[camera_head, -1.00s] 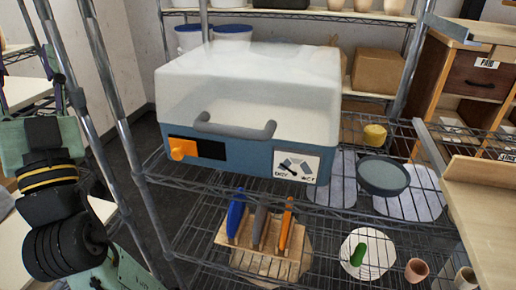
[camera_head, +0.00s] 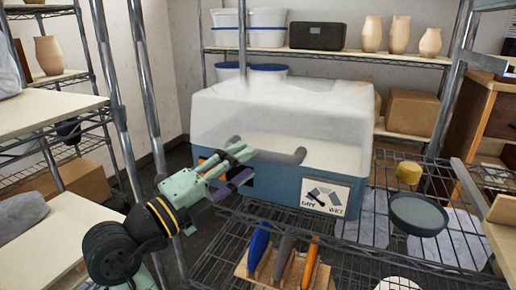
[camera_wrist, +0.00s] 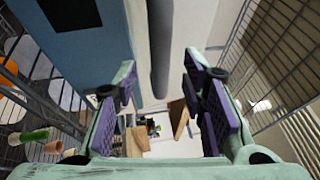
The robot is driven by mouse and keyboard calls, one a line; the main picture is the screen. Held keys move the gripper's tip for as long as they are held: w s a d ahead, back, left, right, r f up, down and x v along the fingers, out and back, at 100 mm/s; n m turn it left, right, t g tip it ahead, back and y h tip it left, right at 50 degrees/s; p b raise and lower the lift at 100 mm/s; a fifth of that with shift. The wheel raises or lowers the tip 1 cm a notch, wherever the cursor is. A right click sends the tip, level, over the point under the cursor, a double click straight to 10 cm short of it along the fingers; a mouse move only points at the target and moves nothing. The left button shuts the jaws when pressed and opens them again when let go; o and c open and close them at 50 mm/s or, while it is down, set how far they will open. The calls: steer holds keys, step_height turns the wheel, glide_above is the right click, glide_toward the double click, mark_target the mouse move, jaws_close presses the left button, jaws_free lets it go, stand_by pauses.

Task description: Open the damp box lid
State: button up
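The damp box has a blue base (camera_head: 270,185) and a translucent white lid (camera_head: 290,110), and stands on a wire shelf. The lid is down on the base. A grey bar handle (camera_head: 288,157) runs along the lid's front; its left part is hidden behind my gripper. My gripper (camera_head: 244,165), green with purple pads, is open in front of the box at the handle's height. In the wrist view the handle (camera_wrist: 160,50) shows beyond and between the spread fingers (camera_wrist: 160,72), apparently not gripped. The orange knob on the base is mostly hidden.
A DRY/WET dial (camera_head: 325,196) is on the base's front right. Blue, grey and orange tools (camera_head: 284,257) stand in a wooden rack below. A grey dish (camera_head: 418,213) and a yellow sponge-like piece (camera_head: 409,172) lie to the right. Metal shelf posts (camera_head: 145,90) stand left of the box.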

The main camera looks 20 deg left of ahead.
mark_target(258, 159)
steer(key=p+x, duration=0.1)
steer(key=x, duration=0.3)
steer(key=shift+w+d, duration=0.2)
steer(key=shift+w, duration=0.15)
jaws_close()
stand_by(0.6)
